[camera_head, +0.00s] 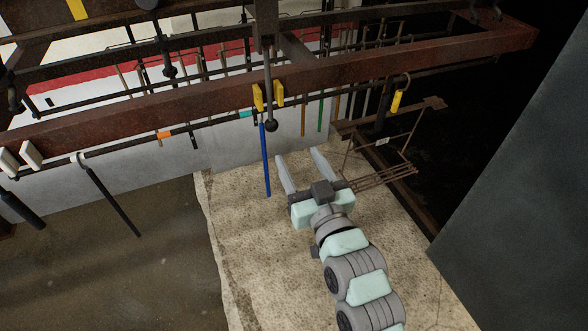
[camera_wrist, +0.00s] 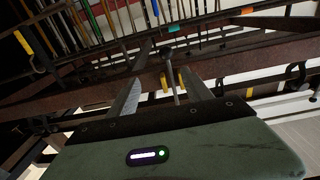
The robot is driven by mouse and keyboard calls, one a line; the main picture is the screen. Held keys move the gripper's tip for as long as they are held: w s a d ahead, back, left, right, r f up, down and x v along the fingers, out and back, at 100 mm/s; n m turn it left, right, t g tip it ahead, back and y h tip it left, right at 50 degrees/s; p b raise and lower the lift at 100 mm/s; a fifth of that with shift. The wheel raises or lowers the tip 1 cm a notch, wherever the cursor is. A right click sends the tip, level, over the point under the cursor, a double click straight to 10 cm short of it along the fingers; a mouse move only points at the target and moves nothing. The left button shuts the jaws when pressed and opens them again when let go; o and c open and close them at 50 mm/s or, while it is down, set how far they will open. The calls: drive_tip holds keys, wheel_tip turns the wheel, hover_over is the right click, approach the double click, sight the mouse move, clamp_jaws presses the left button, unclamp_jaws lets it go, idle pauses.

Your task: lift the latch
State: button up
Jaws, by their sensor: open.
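A dark rod with a black ball knob (camera_head: 271,125) hangs from the rusty beam between two yellow blocks (camera_head: 268,95); it looks like the latch, though I cannot be sure. In the wrist view the same knob (camera_wrist: 168,52) and rod show upside down, between the fingertips in the picture. My gripper (camera_head: 298,155) is open and empty, its two grey fingers pointing up toward the beam. In the head view it is below and right of the knob, apart from it. The wrist view shows both fingers (camera_wrist: 161,76) spread wide.
A blue rod (camera_head: 265,160) hangs left of my fingers. A wire rack (camera_head: 385,178) is close on the right of my gripper. The rusty beam (camera_head: 180,108) crosses above, with several hanging rods behind. A large dark panel (camera_head: 520,190) stands at right.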

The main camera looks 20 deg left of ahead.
sight(273, 131)
drive_tip(key=shift+n+g, duration=0.3)
drive_tip(key=b+x, duration=0.1)
drive_tip(key=x, duration=0.7)
drive_tip(key=s+a+f+b+x, duration=0.1)
drive_tip(key=x, duration=0.3)
drive_tip(key=shift+w+a+b, duration=0.25)
drive_tip(key=shift+b, duration=0.05)
drive_tip(key=shift+w+a+r+b, duration=0.25)
drive_tip(key=shift+w+a+b, duration=0.15)
drive_tip(key=shift+w+a, duration=0.15)
drive_tip(key=shift+c, duration=0.4)
drive_tip(key=c, duration=1)
drive_tip(key=shift+d, duration=0.1)
